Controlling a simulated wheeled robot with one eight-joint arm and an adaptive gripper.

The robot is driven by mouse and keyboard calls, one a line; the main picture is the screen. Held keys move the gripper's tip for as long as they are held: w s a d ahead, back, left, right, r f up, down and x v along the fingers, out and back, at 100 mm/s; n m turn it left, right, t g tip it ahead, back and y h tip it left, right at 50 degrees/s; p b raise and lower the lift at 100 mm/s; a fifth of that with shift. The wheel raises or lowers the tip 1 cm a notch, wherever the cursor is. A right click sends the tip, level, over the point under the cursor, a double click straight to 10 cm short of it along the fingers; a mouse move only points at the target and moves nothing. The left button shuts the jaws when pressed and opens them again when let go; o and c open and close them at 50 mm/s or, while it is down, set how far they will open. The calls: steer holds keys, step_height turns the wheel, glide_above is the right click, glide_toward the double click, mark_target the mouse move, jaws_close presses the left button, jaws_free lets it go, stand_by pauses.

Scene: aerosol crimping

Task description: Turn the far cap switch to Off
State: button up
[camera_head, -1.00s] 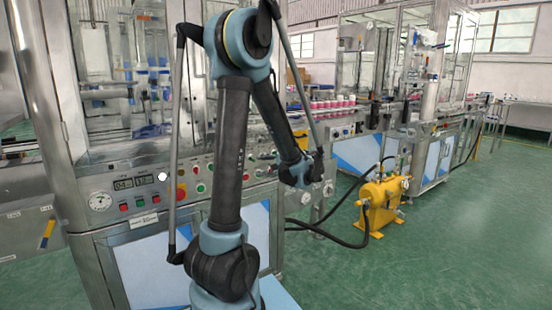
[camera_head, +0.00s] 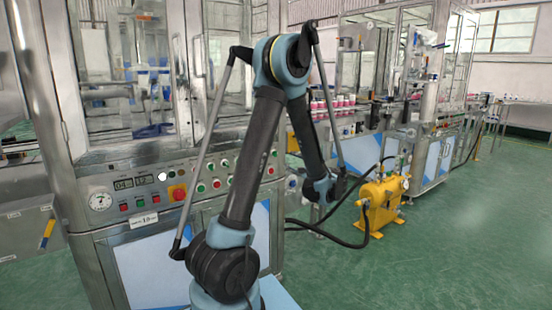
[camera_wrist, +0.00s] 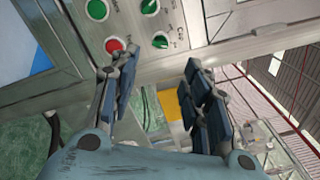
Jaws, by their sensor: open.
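My gripper (camera_wrist: 158,66) is open and empty, with its dark jointed fingers spread to either side in the wrist view. In the head view the gripper (camera_head: 340,190) is at the end of the arm, by the right end of the machine's panel. In the wrist view a small dark green rotary switch (camera_wrist: 160,42) sits on the grey panel beside lettering that seems to read "Cap". It lies just beyond the gap between the fingers, apart from them. A similar small switch (camera_wrist: 149,6) is above it. I cannot read either setting clearly.
A red button (camera_wrist: 115,45) is beside the left finger. In the head view a yellow pump (camera_head: 381,198) with black hoses stands on the green floor to the right of the gripper. Open floor lies beyond it.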

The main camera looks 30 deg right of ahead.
steer(key=w+a, duration=0.1)
steer(key=w, duration=1.1)
steer(key=shift+w, duration=0.15)
jaws_close()
